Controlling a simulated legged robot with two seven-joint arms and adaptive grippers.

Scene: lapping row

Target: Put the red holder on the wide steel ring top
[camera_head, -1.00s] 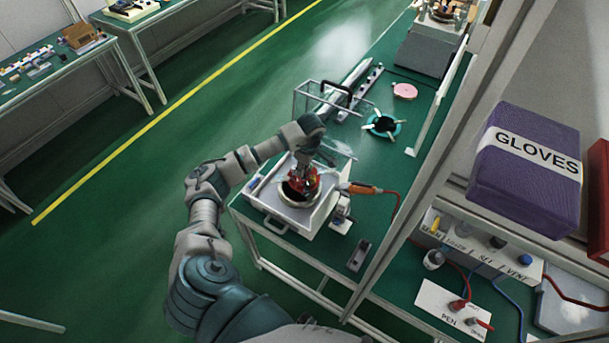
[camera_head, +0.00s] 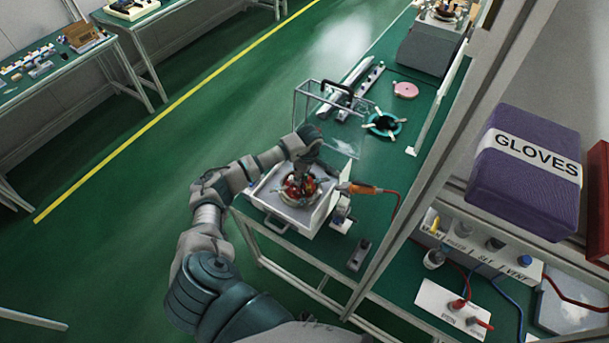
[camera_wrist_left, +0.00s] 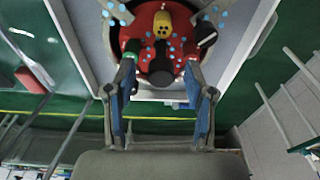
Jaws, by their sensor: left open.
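The red holder (camera_head: 291,187) sits low at the wide steel ring (camera_head: 299,205), inside the white open box at the table's near end. In the left wrist view the red holder (camera_wrist_left: 147,22) shows as a round red body with a yellow part, dark parts and blue specks, with the ring (camera_wrist_left: 232,32) around it. It looks seated on the ring top, but contact is partly hidden. My left gripper (camera_head: 304,174) is right above the holder. Its fingers (camera_wrist_left: 161,82) are apart at the holder's near side and not closed on it. My right gripper is out of view.
A clear-walled guard (camera_head: 340,132) stands just behind the white box (camera_head: 312,220). An orange-handled tool (camera_head: 360,188) with a red cable lies to its right. A teal ring with pale arms (camera_head: 384,125) and a pink disc (camera_head: 405,90) lie farther back. A frame post stands at right.

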